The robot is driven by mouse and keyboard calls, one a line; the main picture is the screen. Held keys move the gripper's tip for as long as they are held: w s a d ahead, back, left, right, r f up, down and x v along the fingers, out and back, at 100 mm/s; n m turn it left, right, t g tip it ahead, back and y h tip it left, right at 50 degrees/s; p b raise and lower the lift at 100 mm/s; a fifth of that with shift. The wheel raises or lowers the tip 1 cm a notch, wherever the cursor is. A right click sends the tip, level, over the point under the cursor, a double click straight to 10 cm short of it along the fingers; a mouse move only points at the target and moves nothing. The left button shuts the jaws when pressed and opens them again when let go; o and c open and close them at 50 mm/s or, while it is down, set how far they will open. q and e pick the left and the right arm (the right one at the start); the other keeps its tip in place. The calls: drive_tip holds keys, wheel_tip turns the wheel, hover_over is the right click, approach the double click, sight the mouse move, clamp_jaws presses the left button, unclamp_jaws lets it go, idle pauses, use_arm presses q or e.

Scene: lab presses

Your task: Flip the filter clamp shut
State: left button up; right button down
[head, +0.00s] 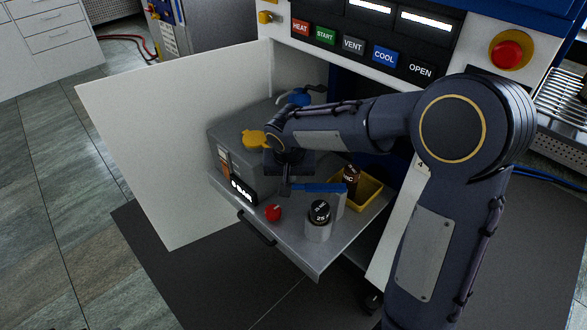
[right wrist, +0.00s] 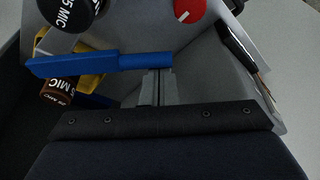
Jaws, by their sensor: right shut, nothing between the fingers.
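A blue lever (head: 320,187), which looks like the filter clamp's handle, lies level above the pulled-out shelf. It also shows as a long blue bar across the right wrist view (right wrist: 95,64). My right gripper (head: 286,189) is shut and empty, pointing down at the lever's left end. A white canister with a black cap (head: 319,212) stands in front of the lever. The clamp's hinge and catch are not clear. My left gripper is not in view.
A grey box with a yellow cap (head: 255,139) stands left of my gripper. A red knob (head: 273,213) is near the shelf's front. A yellow tray (head: 370,193) with a brown bottle (head: 351,180) is at right. The open white door (head: 170,150) stands at left.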

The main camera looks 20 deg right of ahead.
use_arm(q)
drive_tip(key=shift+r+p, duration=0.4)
use_arm(e)
drive_tip(key=s+a+n+y, duration=0.1)
drive_tip(key=s+n+y, duration=0.1)
drive_tip(key=s+n, duration=0.4)
drive_tip(key=s, duration=0.3)
drive_tip(key=shift+s, duration=0.35)
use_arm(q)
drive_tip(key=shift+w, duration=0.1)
use_arm(e)
drive_tip(key=shift+s+f, duration=0.15)
drive_tip(key=shift+f, duration=0.05)
